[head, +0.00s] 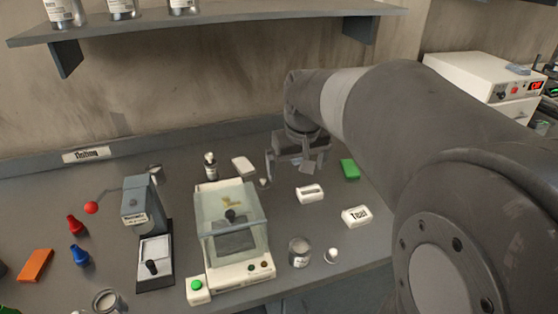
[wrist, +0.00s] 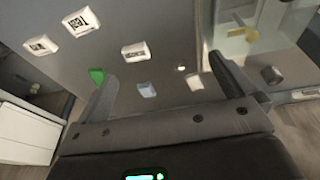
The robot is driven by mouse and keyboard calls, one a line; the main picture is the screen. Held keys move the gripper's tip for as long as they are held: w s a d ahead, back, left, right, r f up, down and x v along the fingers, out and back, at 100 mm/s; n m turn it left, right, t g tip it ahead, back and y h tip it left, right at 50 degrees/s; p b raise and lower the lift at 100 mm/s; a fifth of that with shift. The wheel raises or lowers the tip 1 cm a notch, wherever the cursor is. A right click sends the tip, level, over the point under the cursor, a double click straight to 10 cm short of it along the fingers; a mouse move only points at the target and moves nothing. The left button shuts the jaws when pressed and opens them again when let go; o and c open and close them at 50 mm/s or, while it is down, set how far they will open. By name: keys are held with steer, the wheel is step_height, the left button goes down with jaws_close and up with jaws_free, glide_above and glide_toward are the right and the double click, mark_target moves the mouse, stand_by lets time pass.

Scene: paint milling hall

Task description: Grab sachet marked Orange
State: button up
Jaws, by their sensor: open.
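A flat orange packet (head: 36,265) lies on the bench at the far left in the head view; I cannot read any marking on it. A green packet (head: 349,169) lies right of my gripper (head: 297,164), and it also shows near the left finger in the wrist view (wrist: 97,76). White packets lie on the bench: one marked "Titan" (head: 355,216), one with a dark label (head: 310,193) and a plain one (head: 243,165). My gripper is open and empty above the bench. In the wrist view a pale blue packet (wrist: 147,89) shows between its fingers. No label reading "Orange" is legible.
A glass-sided balance (head: 232,225) stands left of my gripper, with a grey press-like device (head: 146,220) beyond it. A metal tin (head: 300,252) and a small white-capped bottle (head: 331,255) stand near the front edge. A shelf (head: 210,22) hangs above.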

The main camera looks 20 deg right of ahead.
steer(key=w+d+f+g, duration=0.1)
steer(key=w+d+f, duration=0.45)
steer(key=w, duration=0.35)
steer(key=g, duration=0.2)
glide_above(310, 190)
step_height(310, 190, down, 7)
steer(key=f, duration=0.5)
steer(key=shift+s+d+f, duration=0.1)
steer(key=shift+d+f, duration=0.2)
steer(key=shift+d, duration=0.05)
steer(key=shift+a+f, duration=0.2)
steer(key=shift+f, duration=1.15)
steer(key=shift+a+f, duration=0.15)
steer(key=shift+f, duration=1.2)
steer(key=shift+c, duration=0.3)
steer(key=c, duration=1)
steer(key=shift+r, duration=0.15)
